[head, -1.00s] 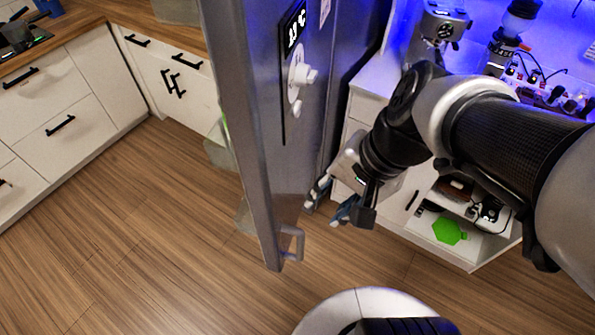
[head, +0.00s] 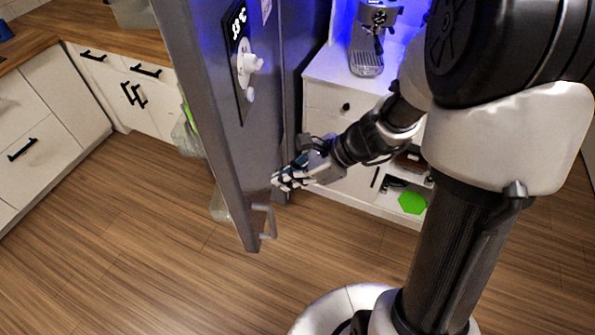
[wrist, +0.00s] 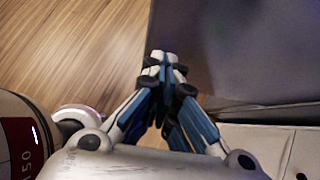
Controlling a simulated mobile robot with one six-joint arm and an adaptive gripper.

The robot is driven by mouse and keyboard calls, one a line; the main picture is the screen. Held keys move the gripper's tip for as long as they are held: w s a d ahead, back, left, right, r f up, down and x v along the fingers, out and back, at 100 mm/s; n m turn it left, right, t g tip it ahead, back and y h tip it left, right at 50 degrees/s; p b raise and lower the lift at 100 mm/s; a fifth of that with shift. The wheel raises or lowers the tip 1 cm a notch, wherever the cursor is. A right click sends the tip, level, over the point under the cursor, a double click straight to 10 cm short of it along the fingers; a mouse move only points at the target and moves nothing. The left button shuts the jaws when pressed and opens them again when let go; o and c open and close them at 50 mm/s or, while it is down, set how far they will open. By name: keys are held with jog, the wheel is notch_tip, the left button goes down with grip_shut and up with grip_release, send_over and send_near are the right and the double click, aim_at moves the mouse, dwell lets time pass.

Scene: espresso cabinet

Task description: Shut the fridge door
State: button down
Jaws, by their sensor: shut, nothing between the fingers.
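The fridge door (head: 215,95) is a tall grey metal panel, swung open and standing out over the floor in the head view. Its outer face carries a dark display strip and a white knob, and a small grey handle (head: 268,222) sits low near its free edge. My gripper (head: 276,181) is shut and empty, close to the outer face of the door, a little above and right of the handle. I cannot tell whether the fingertips touch the door. In the wrist view the closed fingertips (wrist: 163,56) point toward the grey door surface (wrist: 235,50) and the wooden floor.
A white cabinet (head: 318,95) with an espresso machine (head: 368,45) on top stands behind my arm. A green hexagonal object (head: 412,203) lies in its open lower shelf. White drawers (head: 50,110) line the left. The wooden floor (head: 130,250) is clear at left and front.

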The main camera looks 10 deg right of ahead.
aim_at(245, 190)
jog(key=shift+w+a+f+b, duration=0.15)
jog(key=shift+w+a+f, duration=0.25)
jog(key=shift+a, duration=0.65)
jog(key=shift+w+a+f+b, duration=0.2)
jog(key=shift+w+a+f, duration=0.2)
jog(key=shift+a, duration=0.6)
jog(key=shift+w+a+f+b, duration=0.15)
jog(key=shift+w+a+f, duration=0.25)
jog(key=shift+a, duration=0.65)
jog(key=shift+s, duration=0.1)
